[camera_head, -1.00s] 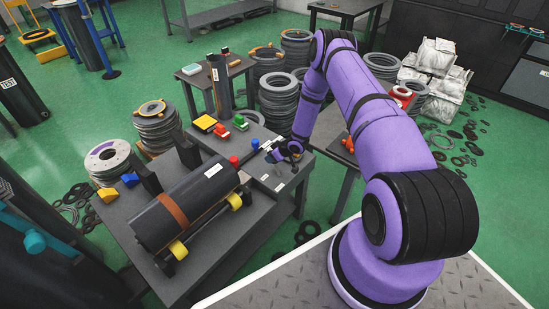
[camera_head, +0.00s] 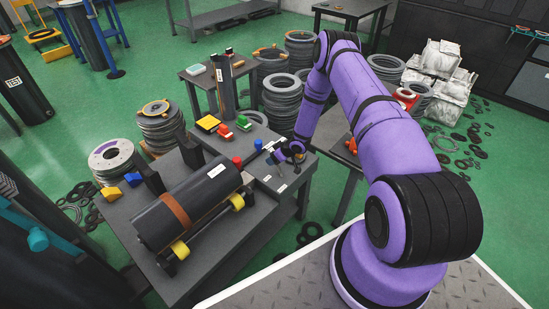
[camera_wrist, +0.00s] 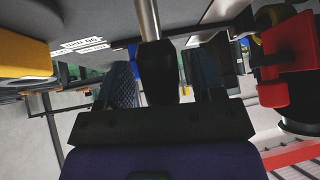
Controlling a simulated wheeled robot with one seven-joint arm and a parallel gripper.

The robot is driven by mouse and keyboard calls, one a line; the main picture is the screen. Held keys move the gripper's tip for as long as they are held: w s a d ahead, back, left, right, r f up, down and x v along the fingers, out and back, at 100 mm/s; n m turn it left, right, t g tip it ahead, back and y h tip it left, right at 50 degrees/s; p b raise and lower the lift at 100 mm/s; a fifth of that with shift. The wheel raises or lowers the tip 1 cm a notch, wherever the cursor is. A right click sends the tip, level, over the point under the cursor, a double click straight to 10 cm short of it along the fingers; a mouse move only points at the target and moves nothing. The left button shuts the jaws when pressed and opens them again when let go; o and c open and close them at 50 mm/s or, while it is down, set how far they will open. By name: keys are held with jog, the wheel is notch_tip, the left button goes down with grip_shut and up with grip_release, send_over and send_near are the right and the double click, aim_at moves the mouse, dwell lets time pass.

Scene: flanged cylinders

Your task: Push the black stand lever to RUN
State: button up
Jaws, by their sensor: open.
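The black stand lever (camera_wrist: 157,68), a dark grip on a metal shaft, shows in the wrist view. Its grip lies between the two spread fingers of my gripper (camera_wrist: 163,85). I cannot tell whether a finger touches it. In the head view my gripper (camera_head: 277,157) is low over the right end of the stand's table (camera_head: 285,202), and the lever is too small there to make out surely. White labels (camera_wrist: 83,44) show beside the lever in the wrist view; I cannot read RUN on them.
A black cylinder with a brown band (camera_head: 176,212) lies on the table, left of my gripper. A red knob (camera_head: 237,161) and a blue knob (camera_head: 258,144) stand close by.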

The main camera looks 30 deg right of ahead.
jog(key=v, duration=1)
jog(key=shift+r, duration=0.3)
jog(key=shift+s+d, duration=0.1)
jog(key=shift+d, duration=0.05)
